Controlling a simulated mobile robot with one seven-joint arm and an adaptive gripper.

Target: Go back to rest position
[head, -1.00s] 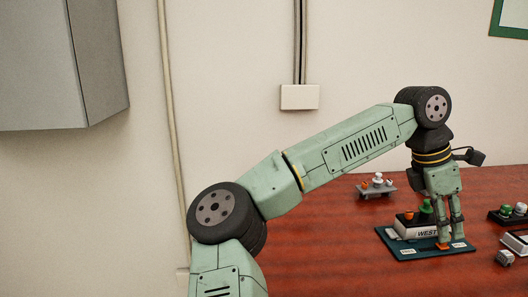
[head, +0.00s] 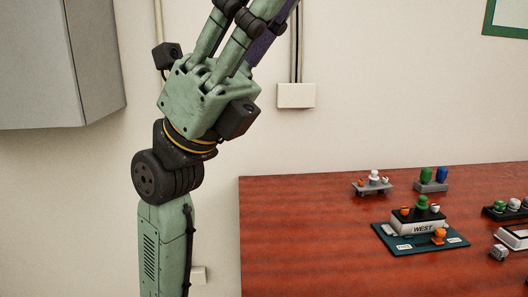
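My gripper (head: 236,48) is raised high in front of the wall, left of the table, with its fingers pointing up. The fingertips run out of the top of the head view, so I cannot tell whether it is open or shut. A dark purple part shows behind the fingers; I cannot tell what it is. The gripper is well apart from the table and everything on it. The stand marked WEST (head: 421,227) sits on a dark teal mat (head: 398,245) with green, white and orange pieces on it. An orange piece (head: 439,235) is at its front right.
The red-brown table (head: 310,240) has clear room at its left. A small grey stand (head: 371,188), a stand with green and blue pieces (head: 431,185) and more stands at the right edge are on it. A grey cabinet (head: 50,70) hangs at upper left.

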